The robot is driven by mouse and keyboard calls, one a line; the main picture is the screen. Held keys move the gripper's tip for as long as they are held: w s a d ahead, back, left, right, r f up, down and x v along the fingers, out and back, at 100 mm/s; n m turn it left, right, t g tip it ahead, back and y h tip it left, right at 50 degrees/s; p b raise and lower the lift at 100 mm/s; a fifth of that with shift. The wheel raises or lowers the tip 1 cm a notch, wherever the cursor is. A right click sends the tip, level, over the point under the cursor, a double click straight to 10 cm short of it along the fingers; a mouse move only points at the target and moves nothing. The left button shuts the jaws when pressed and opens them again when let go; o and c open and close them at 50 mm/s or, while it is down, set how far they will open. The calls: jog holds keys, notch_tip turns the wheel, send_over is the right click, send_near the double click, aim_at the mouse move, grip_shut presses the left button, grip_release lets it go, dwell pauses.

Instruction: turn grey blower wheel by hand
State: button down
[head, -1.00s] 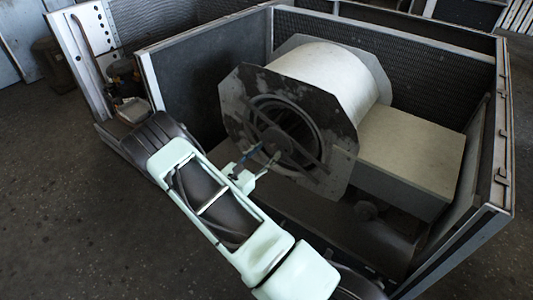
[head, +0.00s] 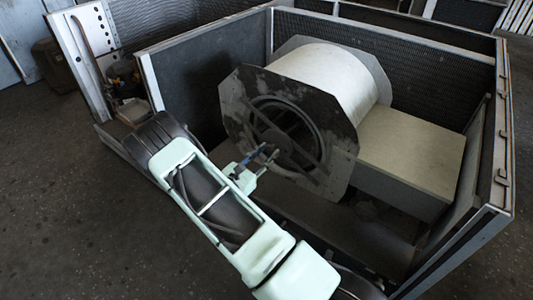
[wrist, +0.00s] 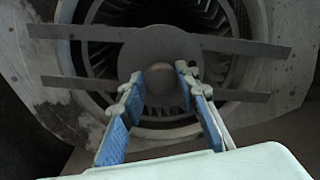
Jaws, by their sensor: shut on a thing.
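The grey blower wheel (head: 291,123) sits inside the round opening of the blower housing (head: 336,80). Its vanes also show in the wrist view (wrist: 213,16), behind two flat bars and a round centre plate. A small round hub (wrist: 160,78) lies at the middle of that plate. My gripper (head: 268,151) reaches to the middle of the opening. In the wrist view, its blue-padded fingers (wrist: 159,82) stand on either side of the hub and are shut on it. The exact contact at the fingertips is hard to see.
A mesh-walled metal enclosure (head: 385,42) surrounds the housing on several sides. A pale box-shaped duct (head: 415,150) adjoins the drum on the right. A dark cylindrical part lies low in front. Open floor (head: 60,200) lies to the left.

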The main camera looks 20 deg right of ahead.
jog(key=shift+m, duration=0.3)
jog(key=m+b, duration=0.2)
jog(key=m, duration=0.2)
jog(key=shift+s+f+m, duration=0.1)
jog(key=shift+m, duration=0.2)
jog(key=m+b, duration=0.3)
jog(key=m, duration=0.2)
jog(key=shift+f+m, duration=0.15)
jog(key=shift+m, duration=0.15)
jog(key=m+b, duration=0.3)
jog(key=m, duration=0.2)
jog(key=shift+s+d+f, duration=0.1)
jog(key=shift+m+b, duration=1.4)
jog(key=shift+m, duration=0.6)
jog(key=c, duration=1.5)
grip_release()
